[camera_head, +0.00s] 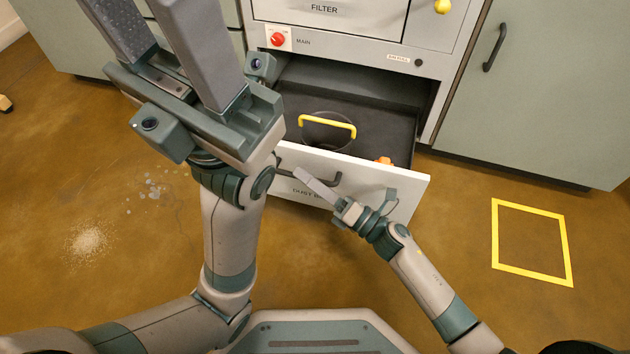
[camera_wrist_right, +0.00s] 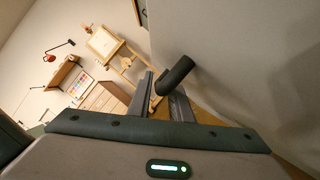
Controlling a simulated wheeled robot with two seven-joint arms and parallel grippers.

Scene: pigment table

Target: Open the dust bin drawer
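The dust bin drawer (camera_head: 400,192) stands pulled out from the cabinet in the head view, its white front tilted in the picture. Its dark bar handle (camera_head: 287,172) is on the front; part of it also shows in the right wrist view (camera_wrist_right: 176,75). My right gripper (camera_head: 318,187) is at this handle, with the bar between its fingers; it appears shut on it. Inside the drawer is a round dark bin with a yellow handle (camera_head: 328,124). My left gripper (camera_head: 160,38) is raised at upper left, its fingers wide apart and empty.
Above the drawer are a red main switch (camera_head: 278,40), the filter panel (camera_head: 325,10) and a yellow knob (camera_head: 443,6). An orange object (camera_head: 384,160) shows inside the drawer. A yellow square (camera_head: 532,241) marks clear floor at right. Pale powder (camera_head: 90,242) lies on the floor at left.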

